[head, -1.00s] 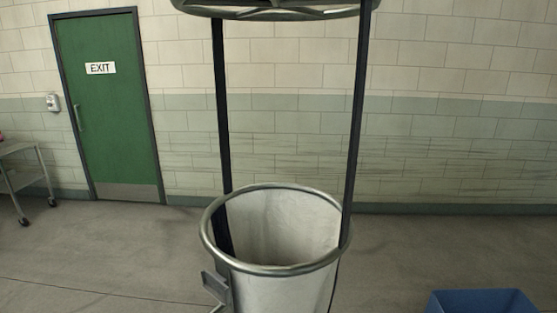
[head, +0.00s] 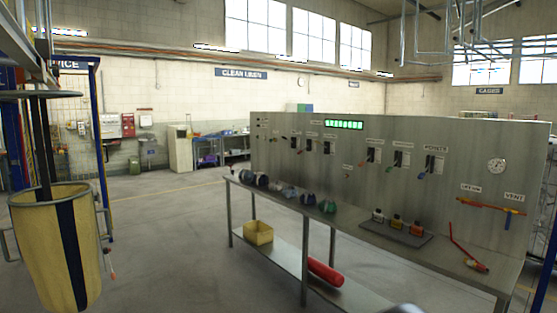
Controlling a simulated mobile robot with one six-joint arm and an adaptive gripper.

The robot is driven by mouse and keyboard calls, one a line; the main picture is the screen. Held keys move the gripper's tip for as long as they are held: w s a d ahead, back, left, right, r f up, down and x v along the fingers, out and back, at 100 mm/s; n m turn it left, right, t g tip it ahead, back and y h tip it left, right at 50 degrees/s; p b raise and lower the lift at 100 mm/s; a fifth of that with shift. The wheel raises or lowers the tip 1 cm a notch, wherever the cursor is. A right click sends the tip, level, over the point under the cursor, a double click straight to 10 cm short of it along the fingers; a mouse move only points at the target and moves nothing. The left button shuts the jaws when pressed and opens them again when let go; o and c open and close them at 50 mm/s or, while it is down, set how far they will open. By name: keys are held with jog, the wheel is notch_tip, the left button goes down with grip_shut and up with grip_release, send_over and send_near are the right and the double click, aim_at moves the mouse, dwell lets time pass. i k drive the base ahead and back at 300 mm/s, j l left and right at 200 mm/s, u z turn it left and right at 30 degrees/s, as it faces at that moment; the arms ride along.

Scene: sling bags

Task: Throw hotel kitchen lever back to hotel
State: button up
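A grey metal control panel (head: 300,190) stands behind a long workbench, to the right of centre. Several small levers with label plates run along its upper part, among them a lever on a dark plate (head: 372,155), another beside it (head: 400,160) and one under a label like "POINTS" (head: 431,166). Most labels are too small to read, so I cannot tell which lever is the hotel kitchen one. A green lit display (head: 344,125) is at the panel's top.
The workbench (head: 345,222) bears dark rounded items, small bottles on a tray and a red tool. A yellow bin (head: 258,232) and red cylinder (head: 325,271) sit on its lower shelf. A yellow sling bag (head: 35,240) hangs at left. Floor between is clear.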

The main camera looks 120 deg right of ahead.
aim_at(420, 176)
jog(key=z, duration=5)
jog(key=i+l, duration=0.45)
jog(key=i, duration=0.25)
jog(key=i+l, duration=0.45)
jog(key=i, duration=0.25)
jog(key=i+l+u, duration=0.1)
jog(key=i+l, duration=0.35)
jog(key=i, duration=0.25)
jog(key=i+l, duration=0.5)
jog(key=i, duration=0.2)
jog(key=i+l+u, duration=0.1)
jog(key=i+l, duration=0.4)
jog(key=i, duration=0.15)
